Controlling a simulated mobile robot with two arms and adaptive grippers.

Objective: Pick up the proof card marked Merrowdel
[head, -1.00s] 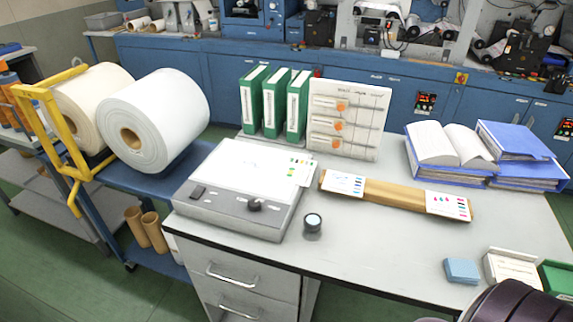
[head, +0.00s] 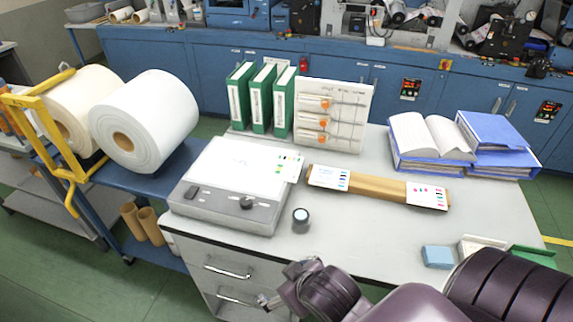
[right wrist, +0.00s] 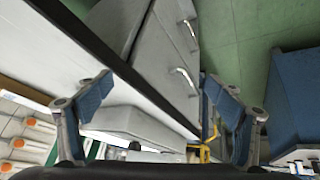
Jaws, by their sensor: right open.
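Three proof cards with coloured marks show in the head view. One card (head: 288,167) lies at the right side of the light box (head: 225,212). A second card (head: 328,177) lies on the left end of a long brown board (head: 378,187), and a third card (head: 427,195) on its right end. Their names are too small to read, so I cannot tell which is Merrowdel. My right gripper (head: 268,301) is in front of the desk's front edge, apart from all cards. In the right wrist view its fingers (right wrist: 160,95) are apart and empty. My left gripper is not seen.
A small dark round loupe (head: 301,220) stands near the desk's front edge. Green binders (head: 260,98) and a panel with orange knobs (head: 345,112) stand behind. Blue binders (head: 492,135) lie at the right. A blue block (head: 437,256) sits nearer. The front middle desktop is clear.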

